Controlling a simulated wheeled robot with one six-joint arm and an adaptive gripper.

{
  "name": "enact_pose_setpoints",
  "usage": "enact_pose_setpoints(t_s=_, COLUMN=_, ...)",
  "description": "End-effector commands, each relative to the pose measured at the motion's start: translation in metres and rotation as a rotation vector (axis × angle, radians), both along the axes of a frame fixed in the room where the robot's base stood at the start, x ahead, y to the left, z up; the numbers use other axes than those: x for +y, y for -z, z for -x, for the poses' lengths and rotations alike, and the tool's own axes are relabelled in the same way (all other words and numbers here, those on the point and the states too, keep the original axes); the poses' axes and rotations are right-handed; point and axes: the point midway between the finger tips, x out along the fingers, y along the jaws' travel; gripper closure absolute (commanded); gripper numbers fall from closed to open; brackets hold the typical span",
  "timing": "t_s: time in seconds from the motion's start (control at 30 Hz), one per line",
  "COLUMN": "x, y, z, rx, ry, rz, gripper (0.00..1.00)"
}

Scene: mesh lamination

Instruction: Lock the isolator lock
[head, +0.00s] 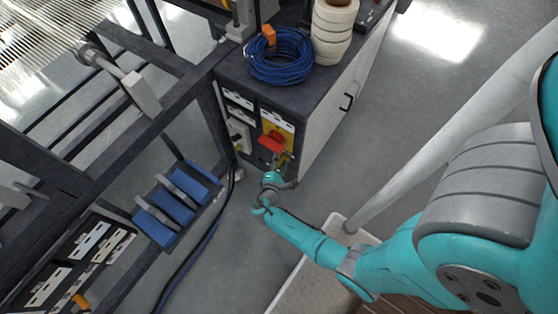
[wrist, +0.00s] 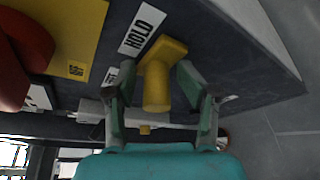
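A yellow T-shaped handle, seemingly the isolator lock (wrist: 158,85), sticks out of the dark panel beside a "HOLD" label in the wrist view. My gripper (wrist: 157,82) has one finger on each side of it. The fingers are apart, with a visible gap at the left; contact at the right cannot be told. A red knob (wrist: 22,60) on a yellow plate (wrist: 75,25) is at the left of the wrist view. In the head view the red knob (head: 271,144) is on the cabinet front, just above my gripper (head: 283,162), which largely hides the lock.
A blue cable coil (head: 281,58) and a stack of white rolls (head: 333,32) stand on the cabinet top. A dark frame (head: 150,130) with blue bins (head: 172,205) is at the left. Cables (head: 200,248) run along the floor.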

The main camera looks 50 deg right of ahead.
Motion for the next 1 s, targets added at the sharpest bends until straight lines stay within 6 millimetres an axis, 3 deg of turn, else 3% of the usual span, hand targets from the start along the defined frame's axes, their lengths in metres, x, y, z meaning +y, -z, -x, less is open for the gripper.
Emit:
enact_pose_setpoints(t_s=0.17, x=0.009, y=-0.001, z=0.002, rx=0.000, ry=-0.005, rz=0.000, gripper=0.48)
enact_pose_setpoints(t_s=0.7, x=0.077, y=-0.017, z=0.028, rx=-0.001, ry=-0.004, rz=-0.001, gripper=0.48)
enact_pose_setpoints(t_s=1.0, x=0.102, y=-0.024, z=0.039, rx=-0.001, ry=-0.001, rz=-0.001, gripper=0.48)
